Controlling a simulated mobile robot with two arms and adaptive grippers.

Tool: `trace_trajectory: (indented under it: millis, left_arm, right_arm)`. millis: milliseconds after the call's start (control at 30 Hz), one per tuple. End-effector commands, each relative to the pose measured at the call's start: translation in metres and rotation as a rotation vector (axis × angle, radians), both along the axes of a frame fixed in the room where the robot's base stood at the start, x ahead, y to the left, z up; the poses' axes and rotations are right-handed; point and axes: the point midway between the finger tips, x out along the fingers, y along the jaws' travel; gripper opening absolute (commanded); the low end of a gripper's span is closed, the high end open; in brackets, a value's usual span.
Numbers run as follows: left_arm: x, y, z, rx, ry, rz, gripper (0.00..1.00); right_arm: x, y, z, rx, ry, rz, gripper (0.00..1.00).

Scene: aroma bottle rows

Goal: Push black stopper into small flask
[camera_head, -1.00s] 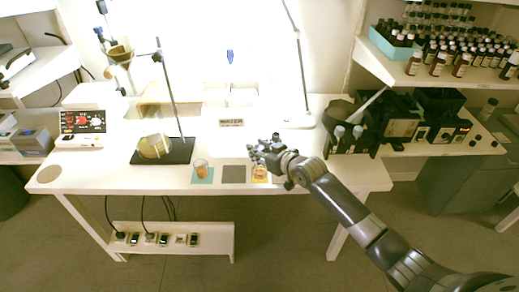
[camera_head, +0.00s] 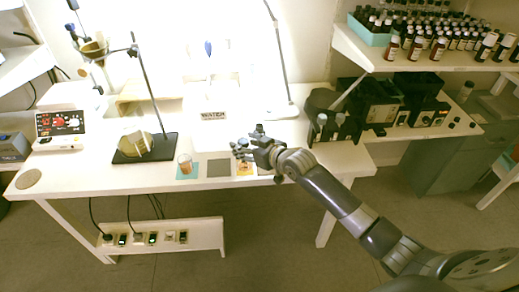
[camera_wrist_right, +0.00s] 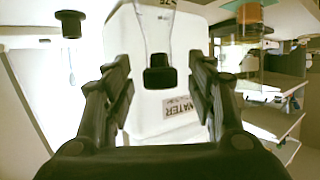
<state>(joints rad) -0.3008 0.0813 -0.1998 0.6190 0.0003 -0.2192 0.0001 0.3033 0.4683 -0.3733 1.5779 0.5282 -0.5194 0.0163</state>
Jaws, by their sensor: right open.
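In the right wrist view the two fingers (camera_wrist_right: 160,92) stand apart. A black stopper (camera_wrist_right: 160,77) shows between them, with gaps on both sides, at the narrow end of a clear glass vessel (camera_wrist_right: 152,35). Whether it is seated there I cannot tell. Another black stopper-like piece (camera_wrist_right: 72,23) shows at upper left. My left gripper is not in view.
A glass with orange-brown contents (camera_head: 185,163) stands on a teal mat, left of a bare grey mat (camera_head: 218,169). A stand with a black base (camera_head: 145,148) is at left, black devices (camera_head: 375,105) at right. Bottles fill the shelf.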

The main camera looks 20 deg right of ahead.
Motion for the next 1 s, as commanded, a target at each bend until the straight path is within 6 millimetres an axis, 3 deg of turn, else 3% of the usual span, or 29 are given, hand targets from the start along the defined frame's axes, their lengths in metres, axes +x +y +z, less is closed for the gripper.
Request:
trace_trajectory:
  millis: [300, 500, 1000]
  left_arm:
    - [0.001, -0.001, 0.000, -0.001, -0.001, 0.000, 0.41]
    - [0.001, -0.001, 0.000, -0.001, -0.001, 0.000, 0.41]
    - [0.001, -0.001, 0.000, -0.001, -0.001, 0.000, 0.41]
  right_arm:
    - [-0.053, -0.018, 0.022, -0.004, 0.000, 0.002, 0.52]
    - [-0.078, -0.027, 0.033, -0.003, 0.000, 0.001, 0.52]
    - [-0.088, -0.030, 0.039, -0.001, 0.000, 0.000, 0.52]
